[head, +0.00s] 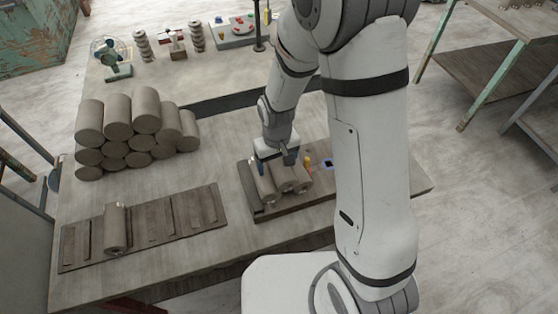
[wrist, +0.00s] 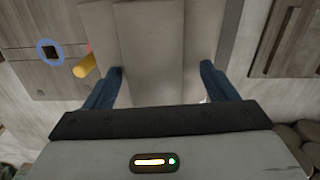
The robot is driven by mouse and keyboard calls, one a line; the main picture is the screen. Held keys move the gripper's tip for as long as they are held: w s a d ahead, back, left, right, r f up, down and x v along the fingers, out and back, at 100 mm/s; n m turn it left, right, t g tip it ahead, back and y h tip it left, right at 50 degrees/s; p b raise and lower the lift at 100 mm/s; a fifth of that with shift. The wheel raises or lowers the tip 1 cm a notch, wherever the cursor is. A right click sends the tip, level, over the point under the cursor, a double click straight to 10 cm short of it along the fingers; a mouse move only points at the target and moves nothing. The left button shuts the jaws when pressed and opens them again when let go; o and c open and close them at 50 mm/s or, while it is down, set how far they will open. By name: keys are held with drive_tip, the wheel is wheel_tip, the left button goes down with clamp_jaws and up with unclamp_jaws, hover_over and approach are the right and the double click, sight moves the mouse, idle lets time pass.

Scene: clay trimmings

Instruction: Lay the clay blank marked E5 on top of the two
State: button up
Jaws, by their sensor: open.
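Several grey clay blanks lie side by side on a dark wooden board (head: 262,214) in the head view, below my gripper (head: 276,164). In the wrist view a middle blank (wrist: 151,45) looks wider and nearer than the ones at its left (wrist: 96,28) and right (wrist: 203,30). It seems to sit above those two, but its contact with them is hidden. My gripper (wrist: 162,78) is open, its blue fingers spread on either side of the middle blank with gaps. I cannot read any E5 mark.
A stack of grey blanks (head: 117,123) stands at the table's left. A slotted rack (head: 160,228) holds one blank (head: 115,229) in front. A yellow peg (wrist: 85,67) and a blue ring (wrist: 39,52) are close to the left finger. A small fan (head: 112,58) stands at the back.

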drive_tip(key=shift+r+b, duration=0.4)
drive_tip(key=shift+r, duration=3.5)
drive_tip(key=shift+d+r, duration=0.25)
drive_tip(key=shift+r, duration=0.05)
drive_tip(key=s+d+r+m+t, duration=0.3)
drive_tip(key=s+d+r+m, duration=0.1)
drive_tip(key=s+d+r, duration=0.8)
drive_tip(key=v, duration=0.3)
drive_tip(key=shift+d, duration=0.2)
